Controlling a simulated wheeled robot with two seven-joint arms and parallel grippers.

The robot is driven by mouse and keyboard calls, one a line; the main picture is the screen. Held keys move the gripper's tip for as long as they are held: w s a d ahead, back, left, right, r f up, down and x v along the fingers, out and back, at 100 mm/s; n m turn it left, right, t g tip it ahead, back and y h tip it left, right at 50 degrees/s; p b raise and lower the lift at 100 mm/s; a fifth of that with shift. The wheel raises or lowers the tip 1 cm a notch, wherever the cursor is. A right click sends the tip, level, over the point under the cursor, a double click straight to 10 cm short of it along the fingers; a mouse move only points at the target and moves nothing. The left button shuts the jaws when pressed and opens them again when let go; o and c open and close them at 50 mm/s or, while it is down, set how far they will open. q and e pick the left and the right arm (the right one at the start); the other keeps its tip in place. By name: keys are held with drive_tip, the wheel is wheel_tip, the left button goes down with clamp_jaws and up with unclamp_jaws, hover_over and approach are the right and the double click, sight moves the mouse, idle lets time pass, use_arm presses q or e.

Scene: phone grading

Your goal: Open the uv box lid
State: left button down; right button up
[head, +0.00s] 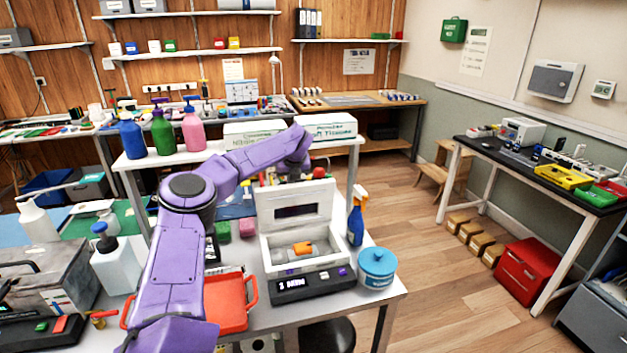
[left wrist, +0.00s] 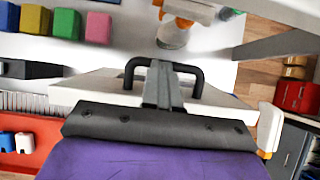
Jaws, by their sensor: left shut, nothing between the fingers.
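The UV box (head: 308,276) stands on the white table, with a dark front panel and lit display. Its white lid (head: 270,212) stands raised at the back, so the inside shows. A grey and orange object (head: 302,248) lies inside. My left arm reaches over from the left; its gripper is largely hidden around the top of the lid in the head view. In the left wrist view, my left gripper (left wrist: 160,88) is shut and empty, its fingers at the lid's black handle (left wrist: 196,75). I cannot tell whether they touch it. My right gripper is out of view.
A blue spray bottle (head: 356,221) and a blue-lidded tub (head: 377,268) stand right of the box. A red tray (head: 229,298) lies to its left, partly behind my arm. Colored blocks (left wrist: 67,23) lie behind it.

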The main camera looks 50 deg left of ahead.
use_arm(q)
drive_tip(key=shift+w+a, duration=0.1)
drive_tip(key=shift+a, duration=0.1)
idle(0.3)
drive_tip(key=w+a+r+p+v, duration=0.1)
drive_tip(key=p+v, duration=0.3)
drive_tip(key=v, duration=0.5)
drive_tip(key=shift+s+a+r, duration=0.15)
drive_tip(key=shift+a+r, duration=0.1)
drive_tip(key=shift+r, duration=0.25)
